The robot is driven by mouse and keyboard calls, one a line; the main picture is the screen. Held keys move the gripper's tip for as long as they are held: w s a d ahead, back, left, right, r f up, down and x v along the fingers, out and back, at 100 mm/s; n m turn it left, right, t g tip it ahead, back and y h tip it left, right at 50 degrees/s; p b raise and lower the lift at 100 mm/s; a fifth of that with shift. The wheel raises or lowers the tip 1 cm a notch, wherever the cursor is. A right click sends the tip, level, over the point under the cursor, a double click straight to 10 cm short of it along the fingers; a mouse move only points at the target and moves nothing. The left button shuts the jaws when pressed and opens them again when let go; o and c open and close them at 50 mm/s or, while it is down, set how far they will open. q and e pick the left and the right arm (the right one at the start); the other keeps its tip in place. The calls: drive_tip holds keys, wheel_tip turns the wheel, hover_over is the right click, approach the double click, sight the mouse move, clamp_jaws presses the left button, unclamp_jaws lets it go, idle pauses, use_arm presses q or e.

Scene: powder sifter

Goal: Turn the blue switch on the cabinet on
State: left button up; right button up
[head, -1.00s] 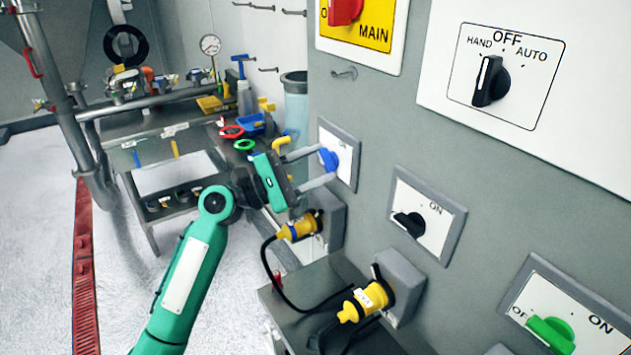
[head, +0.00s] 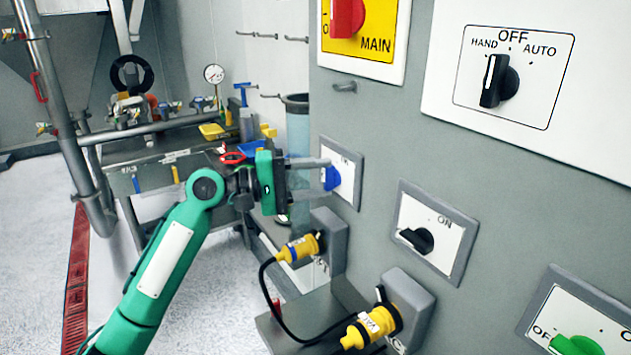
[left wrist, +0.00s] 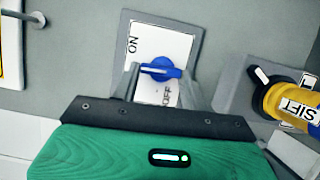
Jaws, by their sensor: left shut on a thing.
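The blue switch (head: 331,178) is a small knob on a white plate (head: 348,172) with a grey frame, on the cabinet's left part. My left gripper (head: 322,172) reaches it from the left and is shut on the knob. In the left wrist view the blue switch (left wrist: 160,69) sits between the two fingers, its handle lying across the picture with a white mark toward the left. That plate reads ON at upper left and OFF below the knob. In the head view the fingers partly hide the plate. My right gripper is not in view.
A black switch (head: 416,240) and a green switch (head: 576,345) are on nearby plates. Yellow plugs (head: 300,248) with a black cable stick out below the blue switch. A red main switch (head: 346,17) is above. A cluttered workbench (head: 150,150) stands behind my arm.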

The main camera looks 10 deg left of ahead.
use_arm(q)
drive_tip(key=shift+m, duration=0.3)
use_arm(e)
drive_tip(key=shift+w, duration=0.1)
use_arm(q)
drive_tip(key=o, duration=1)
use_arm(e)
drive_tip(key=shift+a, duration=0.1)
use_arm(q)
drive_tip(key=shift+a, duration=0.2)
drive_tip(key=b+v, duration=0.4)
drive_tip(key=v, duration=0.9)
drive_tip(key=shift+a+r, duration=0.2)
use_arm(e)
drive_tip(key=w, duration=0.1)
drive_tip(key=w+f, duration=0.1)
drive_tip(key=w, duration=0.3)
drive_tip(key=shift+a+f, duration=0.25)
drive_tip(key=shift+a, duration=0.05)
use_arm(q)
drive_tip(key=shift+f, duration=0.1)
